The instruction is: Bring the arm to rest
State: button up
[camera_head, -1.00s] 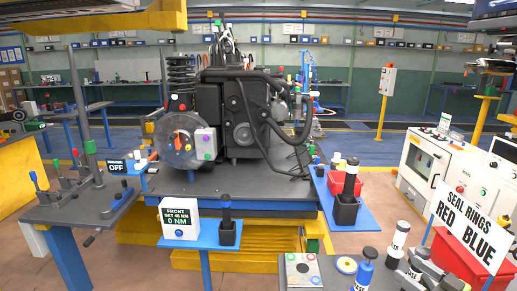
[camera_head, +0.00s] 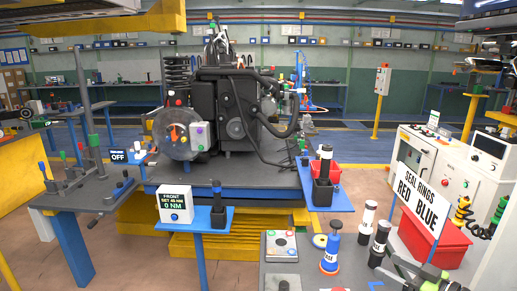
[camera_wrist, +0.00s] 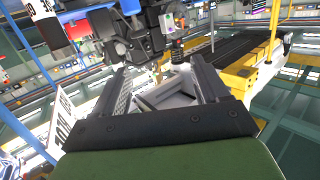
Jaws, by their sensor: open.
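My gripper (camera_wrist: 165,88) shows in the wrist view, with its two dark fingers spread apart. Pale grey angular shapes show between and beyond the fingers, and I cannot tell what they are. I see nothing held. The wrist view is strongly tilted. In the head view I cannot clearly make out my gripper; dark jointed parts at the bottom right edge are partly cut off.
A seal rings sign (camera_head: 420,190) stands before a red bin (camera_head: 433,240) at right. A torque display (camera_head: 175,204) and the engine (camera_head: 235,110) are ahead. Open floor shows at left.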

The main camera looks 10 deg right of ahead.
jog(key=w+a+f+n+g+b, duration=0.1)
jog(key=w+a+f+g+b, duration=0.15)
jog(key=a+g, duration=0.7)
jog(key=s+a+h+b, duration=0.2)
jog(key=s+a+b, duration=0.15)
jog(key=a, duration=1.15)
jog(key=s+a+f+m+h+b, duration=0.1)
jog(key=s+a+m+h+b, duration=0.1)
jog(key=s, duration=0.6)
jog(key=s+a+f+m+h+b, duration=0.1)
jog(key=s+a+f+m+h, duration=0.15)
jog(key=s, duration=0.65)
notch_tip(320, 180, up, 14)
jog(key=p, duration=1.2)
jog(key=shift+f+y, duration=0.15)
jog(key=shift+y, duration=0.2)
